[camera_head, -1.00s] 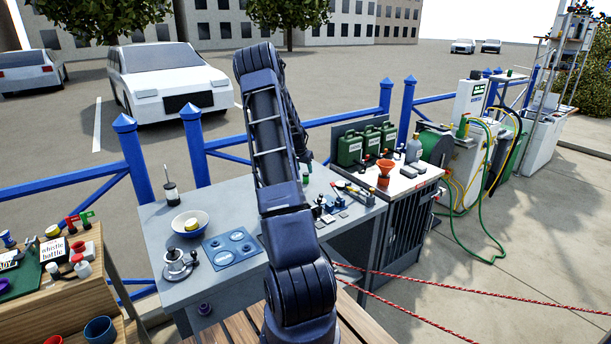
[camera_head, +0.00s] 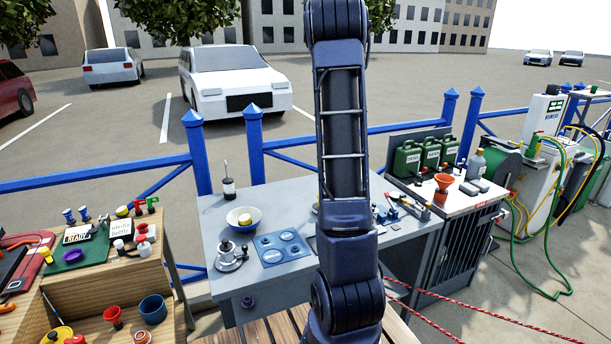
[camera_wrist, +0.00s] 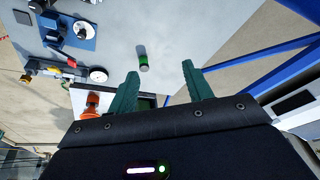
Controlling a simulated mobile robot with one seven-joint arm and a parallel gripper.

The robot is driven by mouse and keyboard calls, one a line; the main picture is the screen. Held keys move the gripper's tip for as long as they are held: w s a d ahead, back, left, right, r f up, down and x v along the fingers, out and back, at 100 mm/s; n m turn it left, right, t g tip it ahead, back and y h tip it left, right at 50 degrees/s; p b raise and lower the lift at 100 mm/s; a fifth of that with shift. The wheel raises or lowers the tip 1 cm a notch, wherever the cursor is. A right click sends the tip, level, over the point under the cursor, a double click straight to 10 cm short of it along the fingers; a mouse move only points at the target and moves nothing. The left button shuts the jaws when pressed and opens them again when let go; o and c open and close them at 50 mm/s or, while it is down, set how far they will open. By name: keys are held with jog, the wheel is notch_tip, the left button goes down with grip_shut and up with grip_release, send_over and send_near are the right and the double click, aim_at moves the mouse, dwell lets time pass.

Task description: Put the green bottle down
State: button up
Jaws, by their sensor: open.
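In the wrist view a small green bottle (camera_wrist: 144,62) is on the grey bench top (camera_wrist: 165,30), beyond my fingertips. My gripper (camera_wrist: 160,68) is open, with its two green fingers wide apart and nothing held between them. The bottle appears nearer the left finger, and a gap shows between them; the exact distance is hard to judge. In the head view my arm covers the middle of the grey bench (camera_head: 217,215), and I see neither the gripper nor the bottle there.
On the bench's left are a bowl (camera_head: 236,228), a blue plate with round recesses (camera_head: 270,256) and a metal pot (camera_head: 227,262). Green canisters (camera_head: 405,158) and an orange funnel (camera_head: 442,188) stand at right. A blue fence (camera_head: 197,150) runs behind. A wooden stand (camera_head: 150,260) is at left.

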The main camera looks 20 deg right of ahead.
jog(key=s+a+r+n+t+y, duration=0.1)
jog(key=s+a+r+n, duration=0.2)
jog(key=s+a+r, duration=0.45)
jog(key=s+a+r+n+y, duration=0.15)
jog(key=s+a+r, duration=0.35)
jog(key=s+a, duration=0.6)
jog(key=s+a+n, duration=0.5)
jog(key=s+a, duration=0.7)
jog(key=s, duration=0.5)
jog(key=shift+f+n+t, duration=0.3)
jog(key=shift+n, duration=0.05)
jog(key=shift+s, duration=0.1)
